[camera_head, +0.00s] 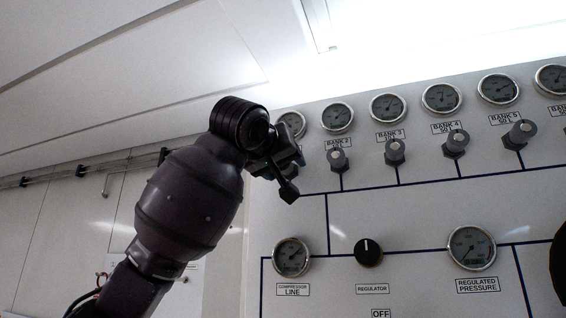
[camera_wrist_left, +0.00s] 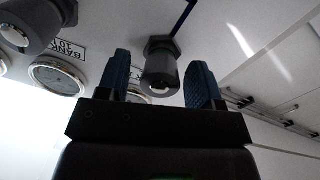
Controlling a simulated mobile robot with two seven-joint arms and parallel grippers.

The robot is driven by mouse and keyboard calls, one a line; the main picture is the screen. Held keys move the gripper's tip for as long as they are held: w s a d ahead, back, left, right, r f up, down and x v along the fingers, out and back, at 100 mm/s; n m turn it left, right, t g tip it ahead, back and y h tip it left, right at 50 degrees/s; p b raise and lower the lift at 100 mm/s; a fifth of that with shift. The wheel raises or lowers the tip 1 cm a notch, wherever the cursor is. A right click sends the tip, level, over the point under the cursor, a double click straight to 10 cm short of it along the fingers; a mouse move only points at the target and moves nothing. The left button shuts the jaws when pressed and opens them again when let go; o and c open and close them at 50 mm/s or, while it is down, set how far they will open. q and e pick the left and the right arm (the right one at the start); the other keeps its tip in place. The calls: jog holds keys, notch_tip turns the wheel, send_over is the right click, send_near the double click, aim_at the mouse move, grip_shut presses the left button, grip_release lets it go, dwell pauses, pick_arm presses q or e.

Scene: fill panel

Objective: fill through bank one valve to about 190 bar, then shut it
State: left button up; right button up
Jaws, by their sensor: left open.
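My left gripper (camera_head: 288,174) is at the left end of the valve row in the head view and hides the bank one valve there. The bank one gauge (camera_head: 293,121) shows only in part; its reading is too small to tell. In the left wrist view my left gripper (camera_wrist_left: 158,78) is open, with its two blue fingers apart. A grey valve knob (camera_wrist_left: 161,75), the end one of the row, stands between them, with gaps visible on both sides. I cannot tell how far the valve is turned. My right gripper is not in view.
The bank 2 valve (camera_head: 338,160) is close to the right of my left gripper, with further valves along the row. Below are the compressor line gauge (camera_head: 291,257), regulator knob (camera_head: 368,252) and regulated pressure gauge (camera_head: 471,248). A dark shape cuts the right edge.

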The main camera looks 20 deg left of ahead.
pick_arm(q)
jog(key=c, duration=0.9)
jog(key=shift+d+f+n+b, duration=0.15)
jog(key=shift+n+b, duration=0.55)
jog(key=shift+b, duration=0.4)
jog(key=shift+n+b, duration=0.8)
jog(key=shift+n, duration=0.1)
jog(key=shift+n+b, duration=0.35)
jog(key=shift+n, duration=0.75)
jog(key=o, duration=0.9)
jog(key=shift+a, duration=0.2)
jog(key=shift+s, duration=0.1)
jog(key=s+b, duration=0.2)
jog(key=s, duration=0.8)
jog(key=shift+s+a+b, duration=0.25)
jog(key=shift+a+b, duration=0.1)
jog(key=shift+a, duration=0.05)
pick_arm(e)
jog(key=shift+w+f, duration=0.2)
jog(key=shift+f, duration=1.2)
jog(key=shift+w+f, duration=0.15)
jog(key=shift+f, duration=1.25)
